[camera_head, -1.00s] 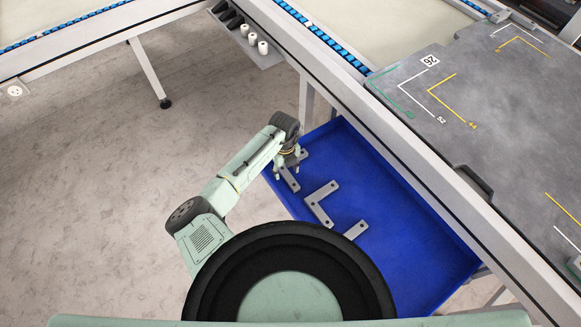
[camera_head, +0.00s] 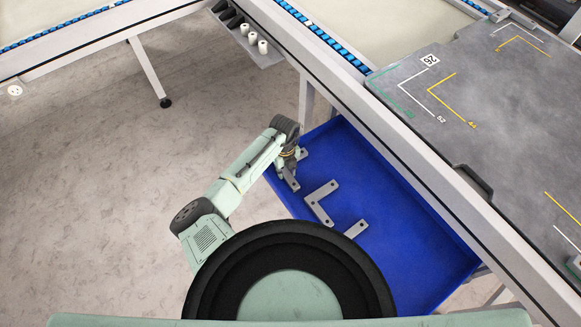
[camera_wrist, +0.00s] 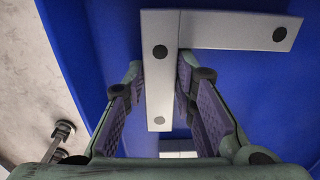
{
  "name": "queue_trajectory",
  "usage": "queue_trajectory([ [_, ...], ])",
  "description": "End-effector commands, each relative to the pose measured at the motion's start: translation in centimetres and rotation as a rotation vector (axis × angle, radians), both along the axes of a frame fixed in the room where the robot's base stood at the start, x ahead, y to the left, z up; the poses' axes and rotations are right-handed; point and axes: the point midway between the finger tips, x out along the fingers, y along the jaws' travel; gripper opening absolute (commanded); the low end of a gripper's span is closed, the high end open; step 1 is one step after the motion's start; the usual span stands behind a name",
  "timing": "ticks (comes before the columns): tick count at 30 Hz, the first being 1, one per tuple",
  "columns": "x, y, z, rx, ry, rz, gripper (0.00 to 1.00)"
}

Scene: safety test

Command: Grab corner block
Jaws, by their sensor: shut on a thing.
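A grey L-shaped corner block (camera_wrist: 161,60) with dark round holes lies between the purple-padded fingers of my gripper (camera_wrist: 160,100) in the wrist view. One leg runs down between the fingers and the other extends to the right. In the head view my gripper (camera_head: 288,168) is low over the far left part of the blue tray (camera_head: 400,215), shut on this block, which it partly hides. A second corner block (camera_head: 318,203) lies in the tray's middle. A third grey block (camera_head: 356,231) is partly hidden behind my round black-rimmed body part.
The tray's left wall stands close beside my gripper. The grey table (camera_head: 470,110) with marked outlines and a black handle (camera_head: 474,182) overhangs the tray's right side. White cylinders (camera_head: 253,39) stand on a shelf at the top. The tray's right part is clear.

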Motion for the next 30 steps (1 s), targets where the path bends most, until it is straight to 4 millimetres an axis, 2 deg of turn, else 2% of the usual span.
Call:
queue_trajectory([
  [4,0.0,0.0,0.0,0.0,0.0,0.0,0.0],
  [20,0.1,0.0,0.2,0.0,-0.001,0.0,0.0],
  [26,0.1,0.1,1.3,0.001,-0.003,-0.001,0.0],
  [30,0.2,0.1,3.2,0.001,-0.005,-0.003,0.0],
])
